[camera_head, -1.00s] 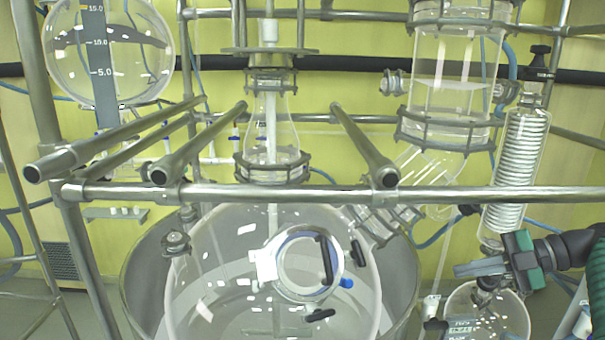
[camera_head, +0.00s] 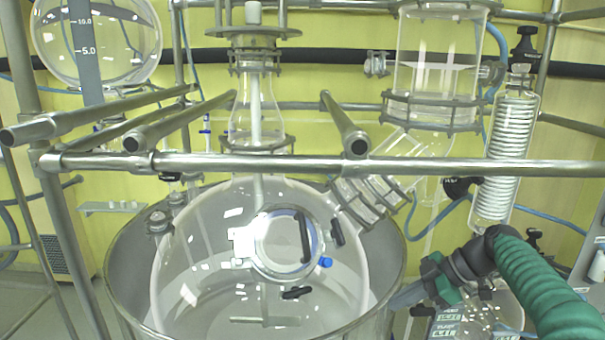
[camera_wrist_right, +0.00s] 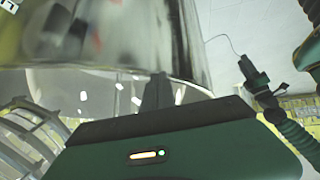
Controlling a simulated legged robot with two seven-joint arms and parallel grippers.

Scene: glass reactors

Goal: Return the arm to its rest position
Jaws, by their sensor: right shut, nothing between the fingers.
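My right gripper (camera_head: 404,295) is in the lower right of the head view, with its green and black arm coming in from the right. It is shut and empty, its fingers pointing left beside the right rim of the large metal vessel (camera_head: 118,262). Whether it touches that rim cannot be told. In the right wrist view, the dark fingers (camera_wrist_right: 158,92) lie together in front of a blurred shiny surface. My left gripper is not seen in the head view.
A round glass reactor (camera_head: 200,285) with a handled port (camera_head: 262,243) sits in the metal vessel. A horizontal metal rail (camera_head: 290,163) crosses above it. A coiled glass condenser (camera_head: 505,150) and a small glass flask (camera_head: 508,300) stand close to my right arm.

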